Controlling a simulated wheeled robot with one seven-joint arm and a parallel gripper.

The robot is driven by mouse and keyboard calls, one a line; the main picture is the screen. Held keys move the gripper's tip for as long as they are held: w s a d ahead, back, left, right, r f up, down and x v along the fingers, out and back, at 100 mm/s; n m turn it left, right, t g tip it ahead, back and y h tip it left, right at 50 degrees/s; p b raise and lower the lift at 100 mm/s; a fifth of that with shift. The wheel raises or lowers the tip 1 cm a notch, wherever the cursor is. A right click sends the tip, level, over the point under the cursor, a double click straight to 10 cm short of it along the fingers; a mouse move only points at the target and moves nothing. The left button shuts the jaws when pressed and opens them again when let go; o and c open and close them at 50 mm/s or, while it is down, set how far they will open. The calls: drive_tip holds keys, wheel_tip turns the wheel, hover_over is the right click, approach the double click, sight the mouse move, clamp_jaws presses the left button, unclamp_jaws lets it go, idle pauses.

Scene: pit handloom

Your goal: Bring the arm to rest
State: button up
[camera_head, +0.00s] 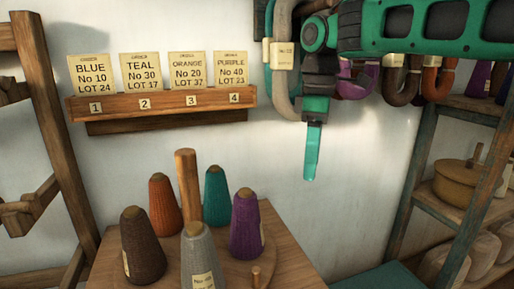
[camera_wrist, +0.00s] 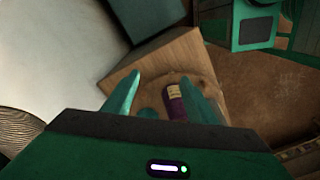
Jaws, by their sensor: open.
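My arm comes in from the upper right of the head view, with my gripper (camera_head: 311,165) pointing down in the air in front of the pale wall. It is right of the cones and higher than they are. In the wrist view my gripper (camera_wrist: 165,82) shows two teal fingers spread apart with nothing held. A purple cone (camera_wrist: 174,102) shows between and beyond them on a wooden top. In the head view the purple cone (camera_head: 246,225) stands upright, apart from my gripper.
A wooden table (camera_head: 290,260) bears brown (camera_head: 139,245), orange (camera_head: 164,205), teal (camera_head: 216,196) and grey (camera_head: 198,255) cones around a post (camera_head: 187,175). A card rack (camera_head: 160,103) hangs on the wall. Yarn hanks (camera_head: 405,80) hang behind my arm. Shelves (camera_head: 450,215) stand right, a wooden frame (camera_head: 50,130) left.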

drive_tip(key=s+d+f+m, duration=0.4)
drive_tip(key=s+d+m, duration=0.1)
drive_tip(key=d, duration=0.5)
drive_tip(key=s+d+f+m, duration=0.4)
drive_tip(key=d+f+m, duration=0.15)
drive_tip(key=d, duration=0.35)
drive_tip(key=s+d+f+m, duration=0.5)
drive_tip(key=s, duration=0.3)
drive_tip(key=s+d+f+m, duration=0.5)
drive_tip(key=s+f, duration=0.1)
drive_tip(key=s, duration=0.3)
drive_tip(key=shift+w+f, duration=0.25)
drive_tip(key=shift+w, duration=0.5)
drive_tip(key=shift+s, duration=0.1)
drive_tip(key=c, duration=0.5)
drive_tip(key=shift+d, duration=0.15)
drive_tip(key=shift+c, duration=0.2)
